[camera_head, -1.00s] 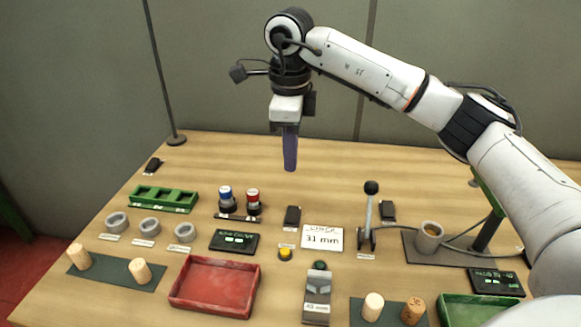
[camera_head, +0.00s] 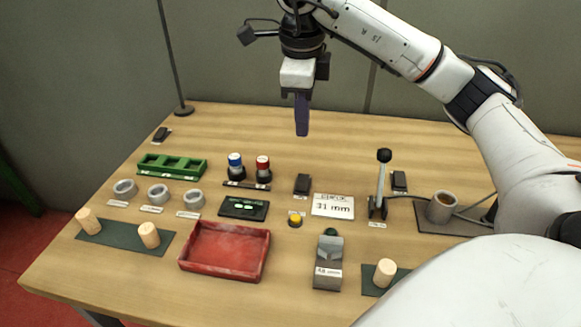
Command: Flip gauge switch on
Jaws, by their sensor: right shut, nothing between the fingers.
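Three small black switches show in the head view: one (camera_head: 302,184) left of the white "31 mm" card, one (camera_head: 399,181) right of the lever, and one (camera_head: 160,134) at the far left. Their labels are too small to read, so I cannot tell which is the gauge switch or how it is set. A grey device (camera_head: 328,268) with a small label stands in front of the card (camera_head: 333,206). My right gripper (camera_head: 302,131) points down with its purple fingers shut and empty, above the back of the table. My left gripper is out of view.
A lever with a black knob (camera_head: 384,156) stands upright right of the card. The back strip is mostly clear.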

